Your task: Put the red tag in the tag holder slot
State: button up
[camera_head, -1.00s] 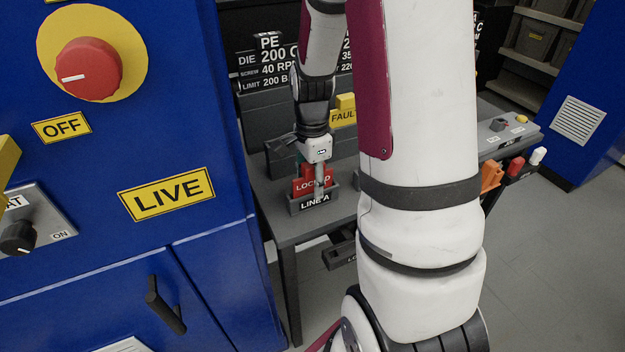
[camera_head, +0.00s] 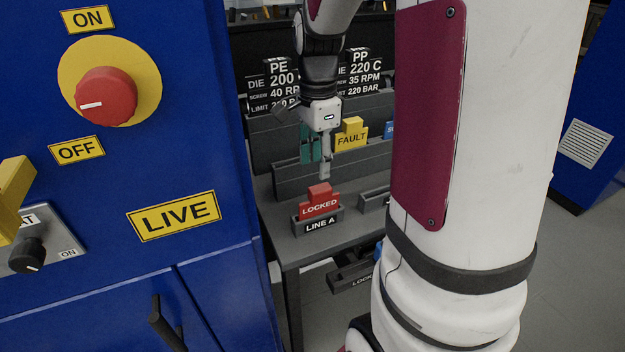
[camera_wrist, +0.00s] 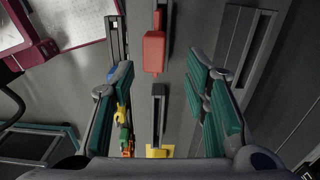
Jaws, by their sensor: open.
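The red tag (camera_head: 320,203), marked LOCKED, stands upright in the dark tag holder (camera_head: 318,225) labelled LINE A, on the grey bench. Its lower edge is hidden inside the holder. My gripper (camera_head: 316,168) is above and behind the tag in the head view, apart from it, pointing down. In the wrist view the red tag (camera_wrist: 154,52) shows from above, beyond and between my open fingers (camera_wrist: 158,66), which have teal pads. Nothing is held between them.
A yellow FAULT tag (camera_head: 351,134) stands in a rack behind my gripper, with a blue tag (camera_head: 390,130) beside it. Another holder (camera_head: 375,197) is right of LINE A. A blue cabinet (camera_head: 190,285) with a red knob (camera_head: 106,96) stands close on the left.

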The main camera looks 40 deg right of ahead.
jog(key=s+a+r+n+t, duration=0.2)
jog(key=s+a+r+n, duration=0.2)
jog(key=s+a+n, duration=0.4)
jog(key=s+a+r+n+t, duration=0.2)
jog(key=s+a+r+n, duration=0.2)
jog(key=s+a+n, duration=0.3)
jog(key=a+n, duration=0.2)
jog(key=n, duration=0.3)
jog(key=shift+s+a+r+n, duration=0.2)
jog(key=shift+s+n, duration=0.2)
